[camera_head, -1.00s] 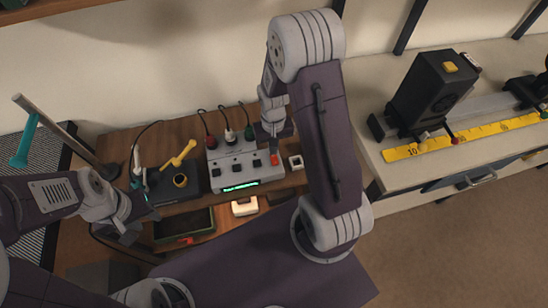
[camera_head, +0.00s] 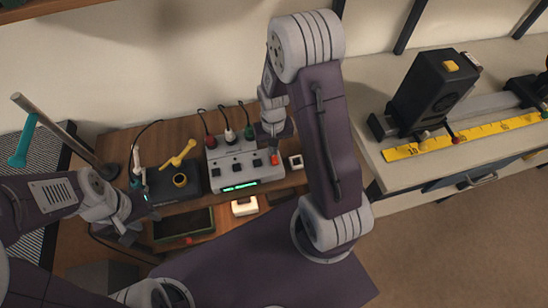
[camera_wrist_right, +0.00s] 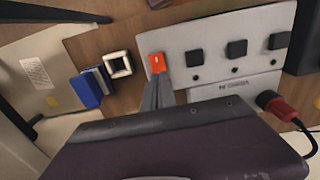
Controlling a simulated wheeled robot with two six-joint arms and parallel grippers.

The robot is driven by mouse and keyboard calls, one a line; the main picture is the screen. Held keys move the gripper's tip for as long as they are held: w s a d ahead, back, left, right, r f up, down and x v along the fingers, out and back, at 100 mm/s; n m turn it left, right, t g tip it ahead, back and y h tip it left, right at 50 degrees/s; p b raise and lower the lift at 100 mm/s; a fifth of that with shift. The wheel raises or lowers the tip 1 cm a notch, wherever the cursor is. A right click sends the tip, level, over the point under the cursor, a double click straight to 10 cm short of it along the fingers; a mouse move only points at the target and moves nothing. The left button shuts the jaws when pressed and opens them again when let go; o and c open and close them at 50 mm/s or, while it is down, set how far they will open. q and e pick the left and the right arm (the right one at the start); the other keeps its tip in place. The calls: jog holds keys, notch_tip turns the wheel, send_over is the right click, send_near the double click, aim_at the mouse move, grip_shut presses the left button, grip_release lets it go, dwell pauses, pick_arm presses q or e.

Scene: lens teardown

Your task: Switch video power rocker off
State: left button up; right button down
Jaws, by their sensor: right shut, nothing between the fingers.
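A grey switch box (camera_head: 230,172) stands on the wooden desk against the wall, with a row of black rockers and a green lit display (camera_head: 240,187) on its front. An orange-red rocker (camera_head: 274,160) sits at the box's right end; it also shows in the right wrist view (camera_wrist_right: 157,62). My right gripper (camera_wrist_right: 156,80) is shut and empty, its fingertips right at the lower edge of the red rocker. I cannot tell whether they touch it. My left gripper (camera_head: 128,232) hangs over the desk's left front, away from the box; its jaw opening is unclear.
A white square-framed piece (camera_head: 296,162) lies just right of the box. A dark tray (camera_head: 184,224) and a white block (camera_head: 244,206) lie in front. Plugged cables (camera_head: 229,134) rise behind the box.

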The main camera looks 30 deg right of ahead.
jog(key=shift+f+b, duration=0.4)
jog(key=shift+f, duration=0.25)
notch_tip(320, 180, up, 7)
jog(key=p, duration=0.7)
dwell(0.5)
